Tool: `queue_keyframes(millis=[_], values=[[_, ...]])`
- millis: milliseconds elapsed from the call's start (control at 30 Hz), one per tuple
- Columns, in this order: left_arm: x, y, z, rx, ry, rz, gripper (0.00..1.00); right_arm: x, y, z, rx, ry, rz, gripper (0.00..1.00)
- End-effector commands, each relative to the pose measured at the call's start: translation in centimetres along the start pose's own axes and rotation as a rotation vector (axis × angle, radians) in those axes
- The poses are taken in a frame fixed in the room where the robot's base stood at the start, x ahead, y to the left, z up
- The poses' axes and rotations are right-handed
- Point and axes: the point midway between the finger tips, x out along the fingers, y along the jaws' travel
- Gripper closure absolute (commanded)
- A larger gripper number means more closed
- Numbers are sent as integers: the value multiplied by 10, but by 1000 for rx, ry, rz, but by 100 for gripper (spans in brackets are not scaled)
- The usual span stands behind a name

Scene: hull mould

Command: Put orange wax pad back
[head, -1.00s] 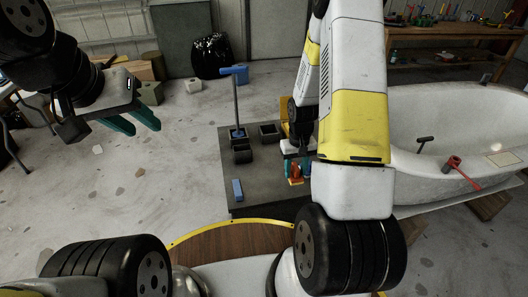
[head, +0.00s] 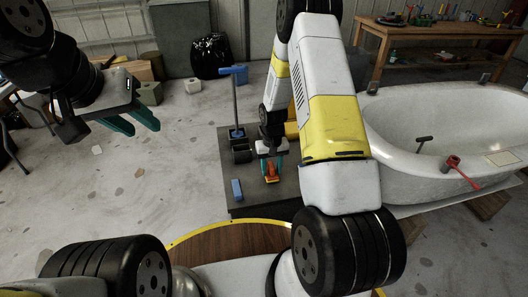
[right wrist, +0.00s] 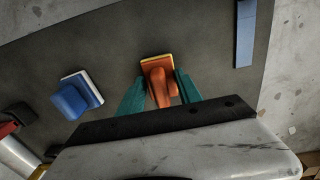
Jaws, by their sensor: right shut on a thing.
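The orange wax pad (head: 271,173) is above or on the dark bench top (head: 255,205). In the right wrist view the pad (right wrist: 158,75) has an orange grip and a thin yellow edge. My right gripper (head: 271,168) is shut on its grip, with the teal fingers on either side (right wrist: 160,88). I cannot tell whether the pad touches the bench. A blue pad (right wrist: 77,95) with a white edge lies left of it in the right wrist view. My left gripper (head: 131,121) is open and empty over the floor, away from the bench.
A blue bar (head: 237,190) lies near the bench's left edge; it also shows in the wrist view (right wrist: 245,35). A tall blue-topped tool (head: 235,100) stands in a dark holder (head: 242,156).

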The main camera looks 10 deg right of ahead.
Motion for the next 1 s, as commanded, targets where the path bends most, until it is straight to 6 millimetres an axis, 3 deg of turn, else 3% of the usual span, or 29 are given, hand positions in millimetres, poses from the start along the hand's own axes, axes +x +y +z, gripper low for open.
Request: queue_keyframes(millis=[200, 233, 300, 333, 733, 1000], values=[[0, 0, 0, 0, 0, 0, 64, 3, 0, 0, 0, -1, 0, 91], [0, 0, 0, 0, 0, 0, 64, 3, 0, 0, 0, 0, 0, 53], [0, 0, 0, 0, 0, 0, 64, 3, 0, 0, 0, 0, 0, 39], [0, 0, 0, 0, 0, 0, 64, 3, 0, 0, 0, 0, 0, 37], [0, 0, 0, 0, 0, 0, 64, -5, 0, 0, 0, 1, 0, 37], [0, 0, 0, 0, 0, 0, 64, -57, 0, -1, 1, 5, -1, 37]])
